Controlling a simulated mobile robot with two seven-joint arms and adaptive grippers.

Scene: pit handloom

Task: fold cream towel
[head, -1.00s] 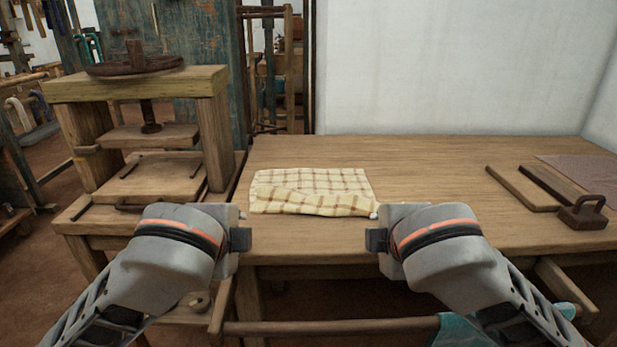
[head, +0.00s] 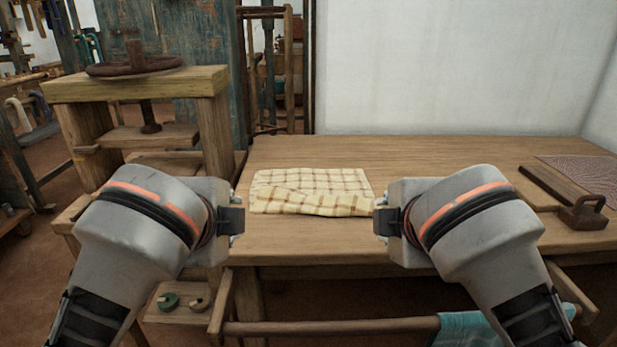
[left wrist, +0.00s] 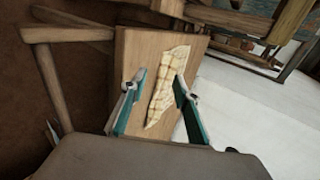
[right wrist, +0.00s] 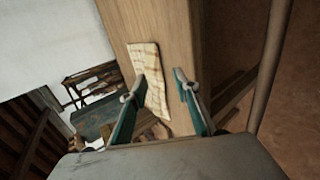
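The cream towel (head: 312,190) with a brown check lies on the wooden table, its near part folded over in an uneven flap. It also shows in the left wrist view (left wrist: 167,88) and in the right wrist view (right wrist: 146,75). My left gripper (head: 240,221) is beside the towel's left end, near the table's front edge. Its fingers stand apart with nothing between them in the left wrist view (left wrist: 157,92). My right gripper (head: 377,221) is beside the towel's right end. Its fingers stand apart and empty in the right wrist view (right wrist: 155,84).
The wooden table (head: 430,160) is clear behind the towel. A dark block with a handle (head: 583,212), a wooden board (head: 550,185) and a patterned cloth (head: 585,170) lie at the right. A wooden screw press (head: 140,110) stands at the left. A teal cloth (head: 470,330) hangs below the front edge.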

